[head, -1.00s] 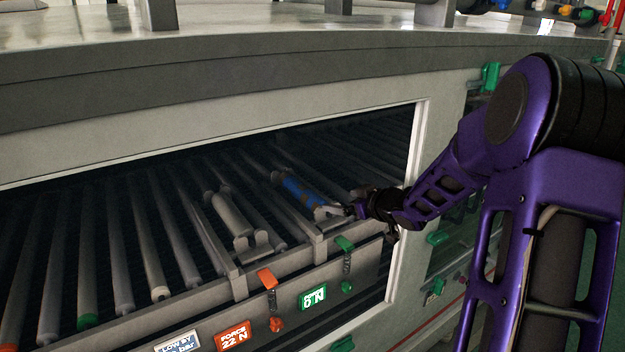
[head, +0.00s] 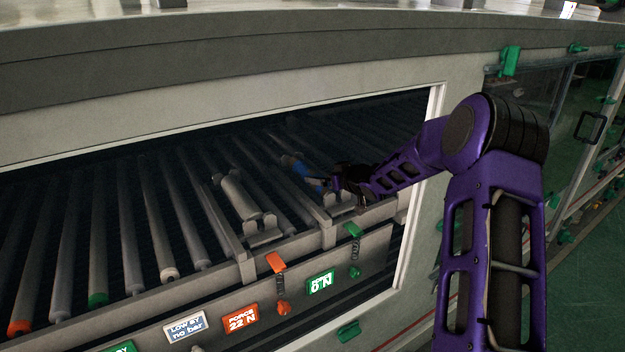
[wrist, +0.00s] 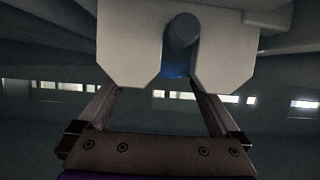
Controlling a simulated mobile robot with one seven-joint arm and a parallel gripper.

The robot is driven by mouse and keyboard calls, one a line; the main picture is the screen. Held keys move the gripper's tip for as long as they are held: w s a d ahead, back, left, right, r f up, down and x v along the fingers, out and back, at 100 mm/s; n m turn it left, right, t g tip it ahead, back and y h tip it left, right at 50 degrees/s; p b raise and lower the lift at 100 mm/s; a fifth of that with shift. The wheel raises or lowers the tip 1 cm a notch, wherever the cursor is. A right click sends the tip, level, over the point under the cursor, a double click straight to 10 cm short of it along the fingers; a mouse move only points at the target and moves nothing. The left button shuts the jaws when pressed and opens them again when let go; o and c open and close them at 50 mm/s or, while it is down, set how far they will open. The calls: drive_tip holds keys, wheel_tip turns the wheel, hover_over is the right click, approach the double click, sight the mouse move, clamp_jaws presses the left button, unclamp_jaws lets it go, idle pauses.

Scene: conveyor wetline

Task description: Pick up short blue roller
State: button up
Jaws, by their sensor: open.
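The short blue roller (head: 301,168) lies tilted in a grey cradle among the conveyor rollers, inside the opening in the machine's side. My gripper (head: 332,183) is at its near end and hides part of it. In the wrist view the grey shaft end (wrist: 182,32) of the roller sits in the notch of a pale bracket (wrist: 128,45), with a bit of blue (wrist: 176,71) below it. My gripper (wrist: 158,95) shows there with its two fingers apart, below the bracket. The fingertips are partly hidden behind the bracket, and I cannot tell whether they touch the roller.
A short grey roller (head: 238,195) sits in a similar cradle to the left. Long rollers fill the opening further left. An orange clip (head: 275,262) and a green clip (head: 352,230) hang on the front rail. The opening's right frame edge (head: 436,110) is close to my arm.

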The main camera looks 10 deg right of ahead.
sight(318, 175)
drive_tip(key=x, duration=0.4)
drive_tip(key=shift+s+a, duration=0.15)
drive_tip(key=shift+a, duration=0.1)
drive_tip(key=shift+w+a+f, duration=0.15)
drive_tip(key=shift+w+f, duration=0.05)
drive_tip(key=shift+w, duration=0.3)
drive_tip(key=shift+r, duration=0.1)
clamp_jaws()
